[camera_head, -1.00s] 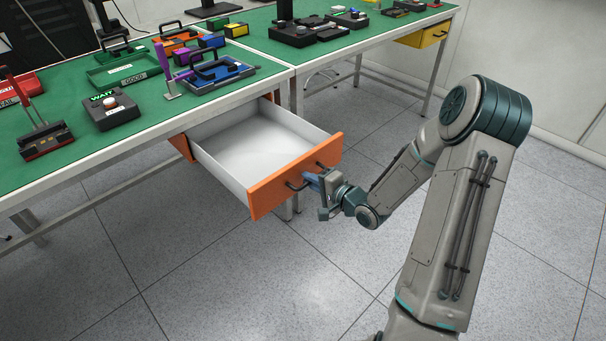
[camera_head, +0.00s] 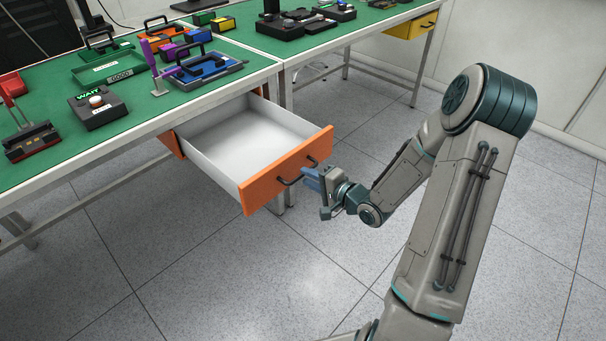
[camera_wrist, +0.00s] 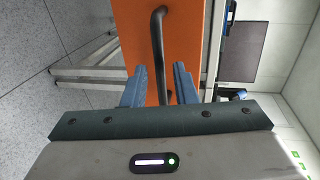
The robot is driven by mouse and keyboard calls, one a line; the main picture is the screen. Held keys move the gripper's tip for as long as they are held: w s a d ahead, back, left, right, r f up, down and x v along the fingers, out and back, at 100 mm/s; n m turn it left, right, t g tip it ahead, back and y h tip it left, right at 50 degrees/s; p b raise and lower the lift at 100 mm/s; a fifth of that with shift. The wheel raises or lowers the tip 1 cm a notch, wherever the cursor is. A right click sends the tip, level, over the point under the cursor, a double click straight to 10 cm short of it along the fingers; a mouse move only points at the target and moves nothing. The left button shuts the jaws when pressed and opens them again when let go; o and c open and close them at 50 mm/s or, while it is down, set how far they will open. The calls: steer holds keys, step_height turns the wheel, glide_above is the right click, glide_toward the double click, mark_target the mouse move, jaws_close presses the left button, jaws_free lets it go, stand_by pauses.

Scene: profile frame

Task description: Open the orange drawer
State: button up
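The orange drawer (camera_head: 290,172) under the green-topped workbench is pulled well out, and its white inside is empty. Its dark bar handle (camera_head: 287,181) is on the orange front. My gripper (camera_head: 308,176) is at the drawer front by the handle. In the wrist view, the blue fingers of my gripper (camera_wrist: 160,82) are spread apart. The dark handle (camera_wrist: 159,40) shows between them, with a gap to each side, against the orange front (camera_wrist: 128,30). I cannot tell how deep the handle sits between the fingers.
The green workbench (camera_head: 50,180) holds trays, tools and a black WAIT box (camera_head: 97,108). A second bench with a yellow drawer (camera_head: 410,26) stands at the back right. The grey floor (camera_head: 230,280) in front of the drawer is clear.

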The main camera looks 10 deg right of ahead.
steer(key=p+v, duration=0.1)
steer(key=v, duration=0.9)
steer(key=shift+s+d, duration=0.2)
steer(key=shift+s, duration=0.1)
steer(key=shift+r, duration=0.15)
steer(key=s+d+r+n+g+h+p, duration=0.25)
steer(key=r+n+g+h+p, duration=0.4)
steer(key=r+h, duration=0.55)
steer(key=s+a+r+n+g+y+p, duration=0.1)
steer(key=s+a+r+n+g, duration=0.1)
steer(key=s+a+r, duration=0.2)
steer(key=s+a+r+n+g+y+p, duration=0.1)
steer(key=s+a+r, duration=0.4)
steer(key=s, duration=0.5)
step_height(320, 180, up, 3)
steer(key=shift+s+a+f+n+g+y+p, duration=0.1)
steer(key=shift+s+a+n+g+y+p, duration=0.2)
steer(key=shift+n+y+p, duration=0.4)
steer(key=shift+w, duration=0.1)
